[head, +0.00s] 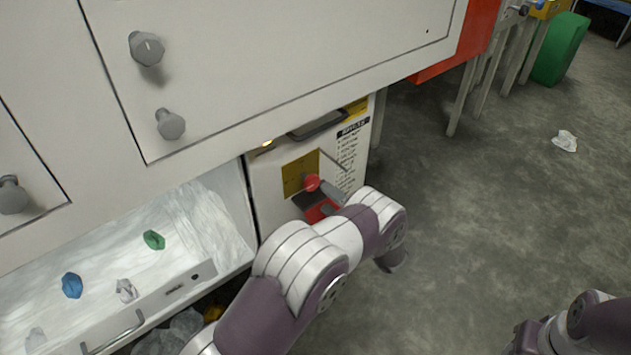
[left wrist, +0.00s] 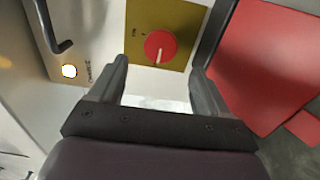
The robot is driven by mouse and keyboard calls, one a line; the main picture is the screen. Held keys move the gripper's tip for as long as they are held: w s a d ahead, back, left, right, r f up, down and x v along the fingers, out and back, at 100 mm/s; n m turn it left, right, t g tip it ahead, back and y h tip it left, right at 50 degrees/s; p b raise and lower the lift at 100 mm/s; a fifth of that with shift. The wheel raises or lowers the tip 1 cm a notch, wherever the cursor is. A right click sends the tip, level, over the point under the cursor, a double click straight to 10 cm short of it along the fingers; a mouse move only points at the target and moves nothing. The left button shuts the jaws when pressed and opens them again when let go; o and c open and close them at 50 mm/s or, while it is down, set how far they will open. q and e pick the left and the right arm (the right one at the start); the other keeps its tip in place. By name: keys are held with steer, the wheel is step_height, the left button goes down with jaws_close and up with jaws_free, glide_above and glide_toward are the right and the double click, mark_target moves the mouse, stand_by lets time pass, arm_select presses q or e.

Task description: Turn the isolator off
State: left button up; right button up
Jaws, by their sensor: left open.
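The isolator is a round red knob (head: 312,182) on a gold plate (head: 293,176) on the front of a white cabinet. In the left wrist view the knob (left wrist: 160,44) has a pale mark pointing down the picture, with small lettering on the plate (left wrist: 135,14) to its left. My left gripper (left wrist: 163,80) is open and empty, its fingers on either side below the knob and apart from it. In the head view my left arm covers most of the gripper; a grey finger shows just right of the knob.
A lit lamp (head: 267,143) and a dark handle (head: 318,124) are above the plate. A red panel (left wrist: 268,62) stands close right of the gripper. An open drawer (head: 190,282) with crumpled pieces lies left. Open floor (head: 480,215) is to the right.

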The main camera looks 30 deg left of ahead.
arm_select(q)
steer(key=shift+p+v, duration=0.4)
steer(key=shift+v, duration=1.8)
